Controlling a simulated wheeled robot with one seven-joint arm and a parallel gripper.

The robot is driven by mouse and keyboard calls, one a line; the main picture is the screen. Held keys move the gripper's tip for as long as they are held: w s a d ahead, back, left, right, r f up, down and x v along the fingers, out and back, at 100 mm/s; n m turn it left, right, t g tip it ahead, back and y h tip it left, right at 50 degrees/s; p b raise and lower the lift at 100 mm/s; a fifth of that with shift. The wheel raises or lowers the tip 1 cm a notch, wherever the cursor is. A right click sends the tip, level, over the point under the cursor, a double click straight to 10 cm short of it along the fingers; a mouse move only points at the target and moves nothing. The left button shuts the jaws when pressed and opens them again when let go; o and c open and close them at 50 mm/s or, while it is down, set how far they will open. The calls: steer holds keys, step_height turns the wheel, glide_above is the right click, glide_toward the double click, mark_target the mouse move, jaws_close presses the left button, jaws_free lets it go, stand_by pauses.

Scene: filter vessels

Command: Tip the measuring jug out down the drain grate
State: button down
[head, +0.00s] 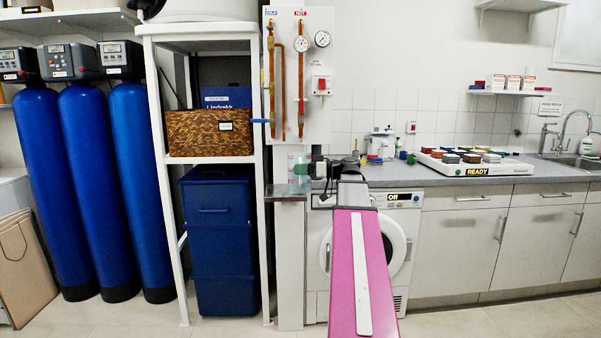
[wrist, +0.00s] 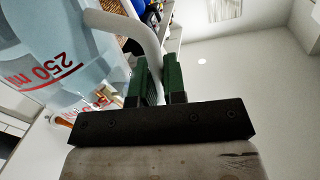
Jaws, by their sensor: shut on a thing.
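The measuring jug (wrist: 50,50) is pale, see-through plastic with red markings that read 250 ml. In the wrist view it fills the left side, and its whitish handle (wrist: 140,38) runs between the green fingers. My gripper (wrist: 160,82) is shut on that handle. In the head view my gripper (head: 314,168) is straight ahead at the end of my pink arm, with the small jug (head: 297,166) just left of it. The jug's contents are not clear. I cannot make out a drain grate in either view.
A small ledge (head: 286,191) sits below the jug, in front of the post under the pipe board (head: 297,60). A white shelf rack (head: 161,150) stands close on the left. A washing machine (head: 404,225) and the worktop (head: 480,189) are on the right.

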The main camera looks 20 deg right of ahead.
mark_target(300, 157)
steer(key=shift+w+d+r+m, duration=0.25)
steer(key=shift+w+m, duration=0.1)
steer(key=shift+w, duration=0.3)
steer(key=shift+w+d+r+m, duration=0.2)
steer(key=shift+w+m, duration=0.15)
steer(key=shift+w, duration=0.3)
steer(key=shift+w+d+r+m+g+h, duration=0.1)
steer(key=shift+w+r+m+g, duration=0.2)
steer(key=shift+m, duration=0.5)
steer(key=shift+w+r+m+g+h, duration=0.15)
steer(key=shift+r+m, duration=0.25)
steer(key=shift+m, duration=0.4)
steer(key=shift+w+d+r+m+g+h, duration=0.1)
steer(key=shift+w+r+m+g, duration=0.2)
steer(key=shift+m, duration=0.5)
steer(key=shift+w+d+r+m+g, duration=0.2)
steer(key=shift+w+r+m+g, duration=0.15)
steer(key=shift+w+m, duration=0.45)
steer(key=shift+w+d+r+m+g, duration=0.2)
steer(key=shift+w+r+m, duration=0.25)
steer(key=shift+m, duration=0.55)
steer(key=w+d+r+m+g, duration=0.1)
steer(key=w+d+r+m, duration=0.1)
steer(key=w+m, duration=0.3)
steer(key=shift+w+r+m+g, duration=0.3)
steer(key=shift+w+r, duration=0.05)
steer(key=shift+w, duration=0.35)
stand_by(0.7)
